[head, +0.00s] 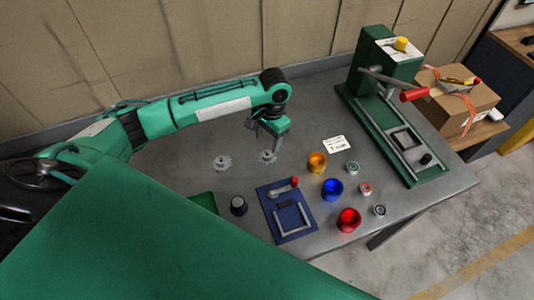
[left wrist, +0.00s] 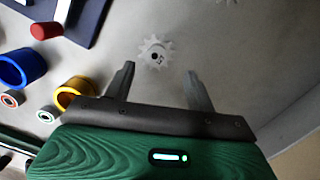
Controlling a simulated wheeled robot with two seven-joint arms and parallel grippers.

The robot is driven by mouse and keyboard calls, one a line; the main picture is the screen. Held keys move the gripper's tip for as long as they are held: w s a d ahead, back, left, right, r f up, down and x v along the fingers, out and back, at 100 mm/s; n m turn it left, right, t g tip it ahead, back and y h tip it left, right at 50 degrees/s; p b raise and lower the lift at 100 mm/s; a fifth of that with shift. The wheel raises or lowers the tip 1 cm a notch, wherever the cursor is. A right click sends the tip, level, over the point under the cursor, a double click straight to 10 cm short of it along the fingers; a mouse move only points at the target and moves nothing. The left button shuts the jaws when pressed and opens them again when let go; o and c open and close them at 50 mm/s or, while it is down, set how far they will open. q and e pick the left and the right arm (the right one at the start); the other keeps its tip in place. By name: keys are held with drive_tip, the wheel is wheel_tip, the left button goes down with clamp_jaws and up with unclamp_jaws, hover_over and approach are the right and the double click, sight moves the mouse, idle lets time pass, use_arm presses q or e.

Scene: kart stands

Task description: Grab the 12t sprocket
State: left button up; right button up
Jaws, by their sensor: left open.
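Two grey toothed sprockets lie flat on the grey table in the head view, a left one (head: 221,163) and a right one (head: 267,157). My left gripper (head: 266,137) is open and empty above the table, close to the right sprocket. In the left wrist view a sprocket (left wrist: 155,53) with a dark centre hole and a small mark lies just beyond and between the spread fingertips (left wrist: 160,72). The mark is too small to read, so I cannot tell which sprocket is the 12t. Another sprocket is cut off at that view's top edge. My right gripper is not in view.
Orange (head: 317,162), blue (head: 332,189) and red (head: 348,219) cups stand right of the sprockets, with small round parts beside them. A blue fixture plate (head: 270,210) lies nearer. A green press (head: 385,120) stands at the right. Table around the sprockets is clear.

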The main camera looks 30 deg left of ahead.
sight(267, 154)
use_arm(q)
drive_tip(key=shift+f, duration=0.2)
drive_tip(key=shift+s+f+p, duration=0.15)
drive_tip(key=shift+f+p, duration=0.15)
drive_tip(key=shift+p, duration=0.05)
drive_tip(key=f, duration=0.1)
drive_tip(key=f+p, duration=0.1)
drive_tip(key=f, duration=0.1)
drive_tip(key=shift+s+d+f, duration=0.15)
drive_tip(key=shift+s+f, duration=0.1)
drive_tip(key=shift+f, duration=0.5)
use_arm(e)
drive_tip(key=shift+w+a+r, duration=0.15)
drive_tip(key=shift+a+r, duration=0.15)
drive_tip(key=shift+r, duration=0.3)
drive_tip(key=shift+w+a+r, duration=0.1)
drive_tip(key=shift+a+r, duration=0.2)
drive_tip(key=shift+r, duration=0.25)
use_arm(q)
drive_tip(key=shift+c, duration=0.5)
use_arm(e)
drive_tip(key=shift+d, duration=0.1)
use_arm(q)
drive_tip(key=c, duration=1.1)
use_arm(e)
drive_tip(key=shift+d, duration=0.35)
